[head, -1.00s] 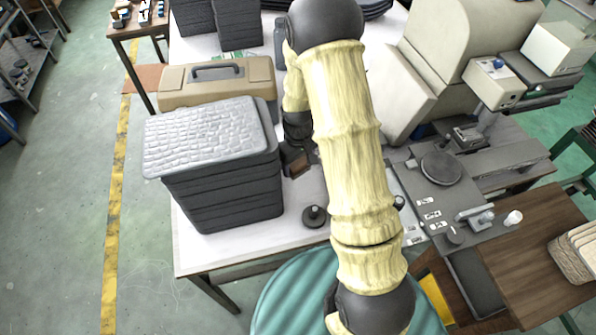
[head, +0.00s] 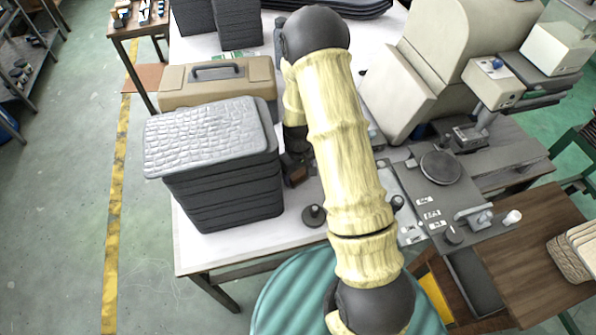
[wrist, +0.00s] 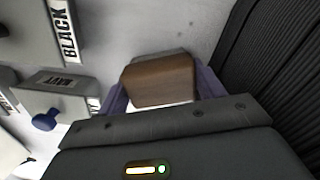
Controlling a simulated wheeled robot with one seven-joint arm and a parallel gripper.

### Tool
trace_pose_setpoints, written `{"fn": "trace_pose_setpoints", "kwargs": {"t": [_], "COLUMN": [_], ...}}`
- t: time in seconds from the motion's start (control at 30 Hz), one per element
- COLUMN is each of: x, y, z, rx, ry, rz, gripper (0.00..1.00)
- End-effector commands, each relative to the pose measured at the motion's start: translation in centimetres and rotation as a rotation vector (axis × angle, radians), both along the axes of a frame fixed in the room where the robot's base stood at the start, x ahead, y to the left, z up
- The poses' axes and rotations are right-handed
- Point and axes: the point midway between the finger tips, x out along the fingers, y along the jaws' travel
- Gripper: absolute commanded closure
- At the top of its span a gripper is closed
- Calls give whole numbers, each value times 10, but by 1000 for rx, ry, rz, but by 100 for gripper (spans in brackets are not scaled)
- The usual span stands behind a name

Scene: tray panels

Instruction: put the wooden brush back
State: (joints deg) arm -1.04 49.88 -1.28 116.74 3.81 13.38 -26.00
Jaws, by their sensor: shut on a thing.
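The wooden brush (wrist: 160,82) has a brown wooden face and sits between the two purple fingers of my gripper (wrist: 162,92) in the wrist view. My gripper is shut on it. In the head view the brush shows as a small brown patch (head: 299,174) at the end of my arm, just right of the dark tray stack. Its bristles are not clearly seen. White table surface shows around the brush, and I cannot tell whether the brush touches it.
A stack of dark trays (head: 222,195) with a grey textured top stands close left of my gripper; its ribbed side (wrist: 285,75) fills the wrist view's right. Blocks labelled BLACK (wrist: 35,35) and NAVY (wrist: 58,92) lie left there. A round dark knob-like object (head: 314,215) stands near the table's front edge.

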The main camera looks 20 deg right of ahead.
Motion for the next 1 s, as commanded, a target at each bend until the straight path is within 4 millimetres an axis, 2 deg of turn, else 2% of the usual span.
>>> {"fn": "trace_pose_setpoints", "kwargs": {"t": [0.17, 0.2, 0.3, 0.57, 0.73, 1.0], "x": [0, 0, 0, 0, 1, 1], "y": [0, 0, 0, 0, 0, 0], "z": [-3, -3, -2, -2, 6, 43], "rx": [0, 0, 0, 0, 0, 0], "ry": [0, 0, 0, 0, -3, -5], "rz": [0, 0, 0, 0, 0, -1], "gripper": [57, 26, 10, 10, 10, 10]}}
